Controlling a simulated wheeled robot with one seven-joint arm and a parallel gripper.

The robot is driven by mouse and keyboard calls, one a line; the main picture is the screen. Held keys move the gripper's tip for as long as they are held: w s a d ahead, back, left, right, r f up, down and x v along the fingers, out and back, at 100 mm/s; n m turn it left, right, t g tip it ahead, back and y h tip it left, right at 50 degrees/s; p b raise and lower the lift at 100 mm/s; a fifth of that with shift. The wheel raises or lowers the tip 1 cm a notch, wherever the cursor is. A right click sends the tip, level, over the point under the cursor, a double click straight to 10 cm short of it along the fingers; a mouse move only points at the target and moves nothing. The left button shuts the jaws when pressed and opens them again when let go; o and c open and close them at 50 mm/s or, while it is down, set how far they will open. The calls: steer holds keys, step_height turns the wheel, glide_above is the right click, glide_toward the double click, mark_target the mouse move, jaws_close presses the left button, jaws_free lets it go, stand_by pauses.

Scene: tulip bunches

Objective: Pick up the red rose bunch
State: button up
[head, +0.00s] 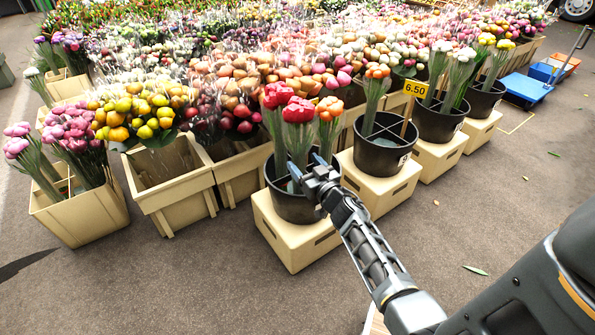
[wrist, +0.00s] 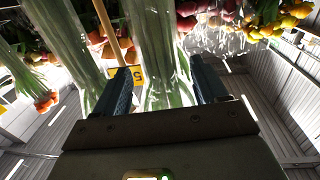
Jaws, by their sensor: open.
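Two red-flowered bunches stand upright in the nearest black bucket (head: 292,207): one at the back left (head: 277,97) and one in front (head: 299,111). An orange bunch (head: 329,108) stands to their right in the same bucket. My gripper (head: 305,165) is open at the bucket's rim, at the stems of the front red bunch. In the wrist view, clear-wrapped green stems (wrist: 162,65) stand between my two open fingers (wrist: 165,85), with gaps at the sides. The flower heads of these stems are out of that view.
The bucket stands on a beige crate (head: 297,245). More black buckets (head: 382,150) follow to the right, with a yellow 6.50 price sign (head: 416,89) on a post. Wooden crates (head: 175,185) of flowers stand left and behind. The floor in front is open.

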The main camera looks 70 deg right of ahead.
steer(key=shift+b+x, duration=0.4)
steer(key=shift+x, duration=1.55)
steer(key=shift+c, duration=0.4)
steer(key=c, duration=1.2)
